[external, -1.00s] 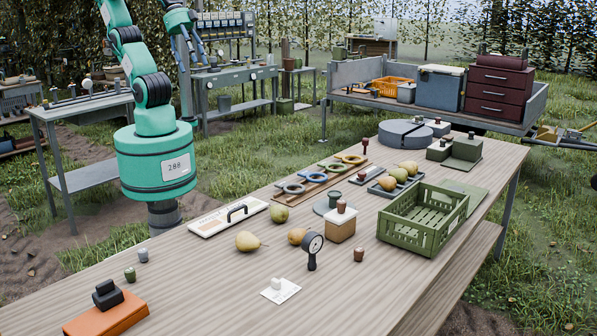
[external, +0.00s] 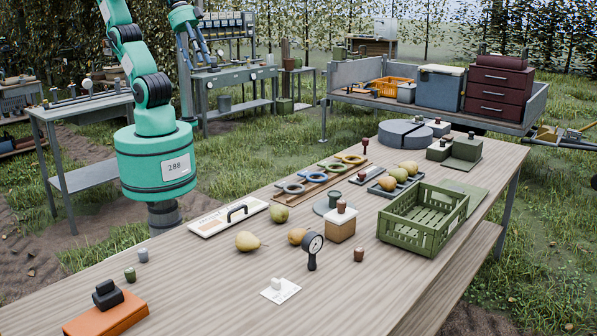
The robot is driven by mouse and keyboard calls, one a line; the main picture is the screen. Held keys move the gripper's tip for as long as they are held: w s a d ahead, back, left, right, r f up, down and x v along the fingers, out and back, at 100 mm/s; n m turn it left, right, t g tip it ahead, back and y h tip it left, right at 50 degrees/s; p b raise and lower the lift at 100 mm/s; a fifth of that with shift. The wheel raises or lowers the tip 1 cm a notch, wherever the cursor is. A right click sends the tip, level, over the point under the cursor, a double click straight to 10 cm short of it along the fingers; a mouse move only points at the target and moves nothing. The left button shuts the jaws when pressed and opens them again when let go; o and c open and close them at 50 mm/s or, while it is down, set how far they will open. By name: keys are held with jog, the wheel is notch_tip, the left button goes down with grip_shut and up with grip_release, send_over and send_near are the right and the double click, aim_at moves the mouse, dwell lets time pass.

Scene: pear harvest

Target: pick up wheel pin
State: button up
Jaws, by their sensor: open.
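No part is plainly recognisable as the wheel pin. Small upright pegs are candidates: a dark red one (external: 365,146) at the table's far side, a brown one (external: 358,255) near the green crate, and a green one (external: 130,274) and a grey one (external: 143,255) at the left front. My gripper (external: 198,56) hangs at the upper left, seen small in front of the back workbench. Its fingers are apart and nothing shows between them. It is well away from the pegs on the near table.
A trailer (external: 440,112) stands behind. The table's front middle is mostly clear.

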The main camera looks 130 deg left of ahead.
aim_at(365, 147)
jog(key=w+a+n, duration=0.1)
jog(key=w+a, duration=1.4)
jog(key=w, duration=0.3)
jog(key=w+a+f, duration=0.2)
jog(key=w+a, duration=0.1)
jog(key=a, duration=0.4)
jog(key=w+a+f+n+g+b, duration=0.1)
jog(key=w+a+f, duration=0.15)
jog(key=a, duration=0.45)
jog(key=w+a+f, duration=0.2)
jog(key=w+a, duration=0.1)
jog(key=a, duration=0.4)
jog(key=a+f+n+y, duration=0.1)
jog(key=a+f, duration=0.5)
jog(key=a, duration=0.5)
jog(key=a+f, duration=0.6)
jog(key=a, duration=0.5)
jog(key=s+a+f, duration=0.4)
jog(key=a+f, duration=0.4)
jog(key=a, duration=0.2)
jog(key=s+a+f+n+b, duration=0.1)
jog(key=s+a+f, duration=0.4)
jog(key=a+f, duration=0.3)
jog(key=shift+s+a+y, duration=0.2)
jog(key=shift+a+y, duration=0.1)
jog(key=shift+a, duration=0.85)
jog(key=shift+f, duration=0.15)
